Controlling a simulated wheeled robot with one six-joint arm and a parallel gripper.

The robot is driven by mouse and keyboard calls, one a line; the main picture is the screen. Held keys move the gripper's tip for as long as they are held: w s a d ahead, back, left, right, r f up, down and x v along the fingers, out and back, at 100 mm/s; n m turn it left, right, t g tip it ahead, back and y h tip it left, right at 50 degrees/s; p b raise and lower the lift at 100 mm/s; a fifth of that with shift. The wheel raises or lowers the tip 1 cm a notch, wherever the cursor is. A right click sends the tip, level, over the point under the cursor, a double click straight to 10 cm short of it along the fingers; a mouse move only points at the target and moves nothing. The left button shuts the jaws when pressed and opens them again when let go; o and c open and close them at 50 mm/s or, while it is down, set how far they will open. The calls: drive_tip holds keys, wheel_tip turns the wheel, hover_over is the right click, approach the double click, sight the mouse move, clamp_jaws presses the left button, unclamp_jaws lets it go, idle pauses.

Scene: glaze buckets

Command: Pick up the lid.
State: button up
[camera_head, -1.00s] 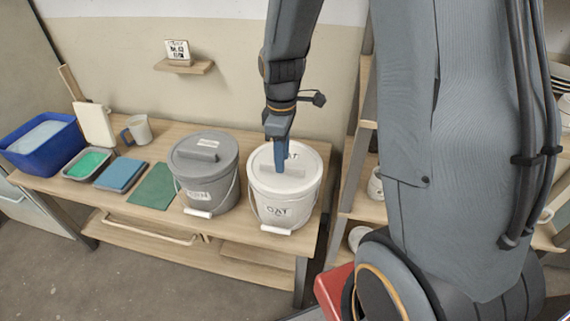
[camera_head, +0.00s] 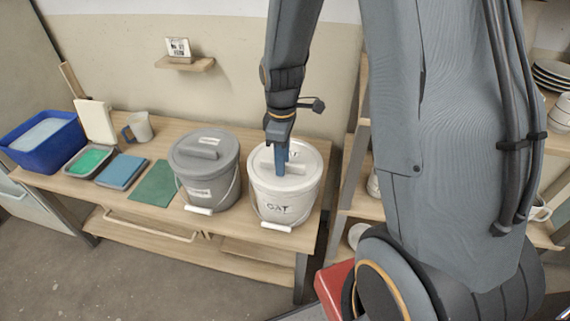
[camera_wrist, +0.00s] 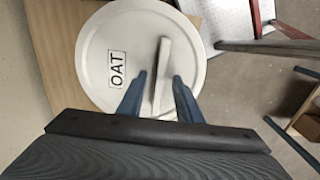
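The white round lid (camera_head: 308,163) sits on the white bucket (camera_head: 285,203) marked OAT, at the right end of the bench. In the wrist view the lid (camera_wrist: 98,40) carries an OAT label and a raised bar handle (camera_wrist: 163,62). My gripper (camera_head: 282,171) points down over the lid's middle. In the wrist view my gripper (camera_wrist: 159,76) is open, one finger on each side of the handle, with visible gaps on both sides. I cannot tell how far the fingertips are above the lid's surface.
A grey bucket (camera_head: 207,178) with a grey lid (camera_head: 190,145) stands just left of the white one. Farther left are a green mat (camera_head: 153,186), a blue book-like block (camera_head: 122,172), a mug (camera_head: 140,129) and a blue tub (camera_head: 42,150). A shelf rack stands right.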

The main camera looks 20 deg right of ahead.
clamp_jaws()
drive_tip(key=shift+r, duration=0.1)
idle(0.4)
